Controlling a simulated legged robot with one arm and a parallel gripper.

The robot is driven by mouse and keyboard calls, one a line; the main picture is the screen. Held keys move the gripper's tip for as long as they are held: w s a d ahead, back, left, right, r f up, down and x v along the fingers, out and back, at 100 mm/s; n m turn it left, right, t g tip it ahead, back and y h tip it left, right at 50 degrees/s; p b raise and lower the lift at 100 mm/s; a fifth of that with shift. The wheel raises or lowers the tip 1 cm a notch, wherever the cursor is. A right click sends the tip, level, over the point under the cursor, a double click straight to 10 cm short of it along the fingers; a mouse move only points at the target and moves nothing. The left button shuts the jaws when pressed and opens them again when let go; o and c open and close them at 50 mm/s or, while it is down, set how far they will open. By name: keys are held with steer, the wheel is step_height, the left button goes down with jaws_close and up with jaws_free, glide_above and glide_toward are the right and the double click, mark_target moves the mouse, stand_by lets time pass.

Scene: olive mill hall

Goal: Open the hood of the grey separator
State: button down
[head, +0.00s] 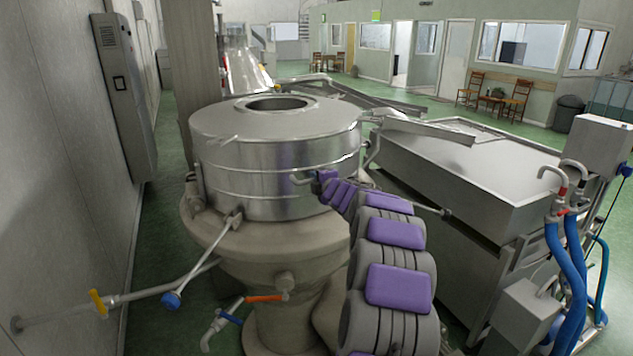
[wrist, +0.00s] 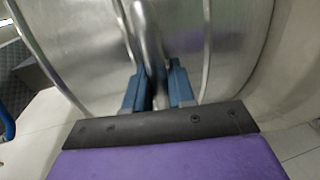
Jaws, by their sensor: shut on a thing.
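The grey separator (head: 260,245) stands at the centre of the head view, with a wide round base. Its shiny metal drum-shaped hood (head: 235,155) sits level on top, with a round opening in its lid. A bent metal handle (head: 299,181) sticks out of the hood's front right side. My gripper (head: 316,178) is at this handle. In the wrist view, the blue fingers of my gripper (wrist: 158,88) are shut on the handle (wrist: 147,35), one on each side, with the hood wall (wrist: 180,45) close behind. The fingertips are partly hidden in the head view.
A large metal tank (head: 480,175) stands close on the right, with blue hoses (head: 563,260) beside it. Pipes with valves (head: 150,293) cross low at the front left. A wall cabinet (head: 125,95) is on the left. Green floor is open at the back.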

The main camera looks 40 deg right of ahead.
mark_target(287, 142)
stand_by(0.3)
steer(key=shift+a+r, duration=0.3)
steer(key=shift+r, duration=0.6)
steer(key=a+r+n, duration=0.1)
steer(key=a+r, duration=0.1)
steer(key=r, duration=0.1)
steer(key=w+a+r+n+p, duration=0.1)
steer(key=a+r, duration=0.1)
steer(key=r, duration=0.2)
steer(key=a+r+n+h+p, duration=0.1)
steer(key=a+r, duration=0.2)
steer(key=r, duration=0.1)
steer(key=shift+w, duration=0.4)
steer(key=w+a+r+n+h+p, duration=0.1)
steer(key=w+a+r+n+p, duration=0.2)
steer(key=a, duration=0.5)
steer(key=w+a+r+n+p, duration=0.1)
steer(key=a+r+n+p, duration=0.15)
steer(key=a+r, duration=0.35)
steer(key=w+a+r+n+h+p, duration=0.1)
steer(key=w+a+r+n+p, duration=0.2)
steer(key=a, duration=0.6)
steer(key=w+a+f+n+p, duration=0.1)
steer(key=a+n+p, duration=0.1)
steer(key=a+p, duration=0.7)
steer(key=a, duration=0.4)
steer(key=shift+w+a+f+t+h, duration=0.15)
steer(key=shift+w+f+t+h, duration=0.15)
steer(key=shift+w+f+h, duration=0.1)
